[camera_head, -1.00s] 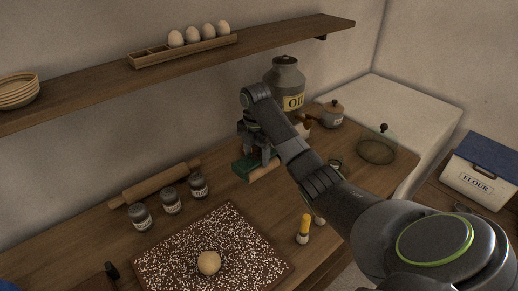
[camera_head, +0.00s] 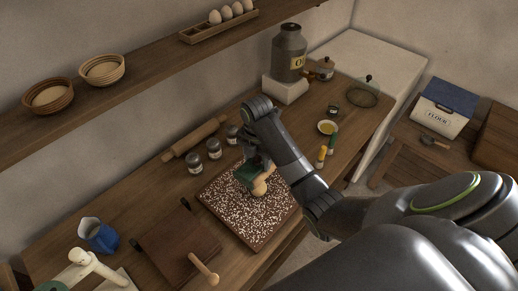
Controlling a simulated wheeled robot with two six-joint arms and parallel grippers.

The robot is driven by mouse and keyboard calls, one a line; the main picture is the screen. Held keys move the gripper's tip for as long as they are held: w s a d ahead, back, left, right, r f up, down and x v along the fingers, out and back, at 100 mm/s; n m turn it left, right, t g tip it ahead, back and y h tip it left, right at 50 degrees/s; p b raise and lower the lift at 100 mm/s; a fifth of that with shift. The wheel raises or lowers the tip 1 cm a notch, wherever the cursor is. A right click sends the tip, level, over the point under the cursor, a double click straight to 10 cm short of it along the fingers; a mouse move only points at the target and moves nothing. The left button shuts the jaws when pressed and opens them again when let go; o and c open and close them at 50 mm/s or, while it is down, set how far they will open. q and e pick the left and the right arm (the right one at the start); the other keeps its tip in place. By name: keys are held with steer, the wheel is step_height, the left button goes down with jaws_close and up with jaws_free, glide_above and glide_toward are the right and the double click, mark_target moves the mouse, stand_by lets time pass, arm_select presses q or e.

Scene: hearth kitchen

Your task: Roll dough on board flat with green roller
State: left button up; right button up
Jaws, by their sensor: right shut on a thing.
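The green roller (camera_head: 246,174), green with a pale wooden part, is in my right gripper (camera_head: 256,160) in the head view. It is at the back half of the speckled, flour-dusted board (camera_head: 228,212). The dough (camera_head: 259,189), a pale tan lump, shows right beside the roller's front side. The roller and arm partly hide it, and I cannot tell whether they touch. My right gripper is shut on the roller, with its fingers mostly hidden by the wrist. My left gripper is not in view.
A dark brown board (camera_head: 180,245) and a blue jug (camera_head: 98,235) are to the left. Yellow-capped bottles (camera_head: 321,157) and a small bowl (camera_head: 327,127) stand to the right.

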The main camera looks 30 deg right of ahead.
steer(key=f, duration=0.1)
steer(key=d+f, duration=0.1)
steer(key=f, duration=0.1)
steer(key=shift+w, duration=0.1)
steer(key=f, duration=0.3)
steer(key=shift+a, duration=0.2)
steer(key=shift+f+b, duration=0.35)
steer(key=shift+f, duration=0.4)
stand_by(0.5)
steer(key=shift+c, duration=0.5)
steer(key=shift+a+r, duration=0.1)
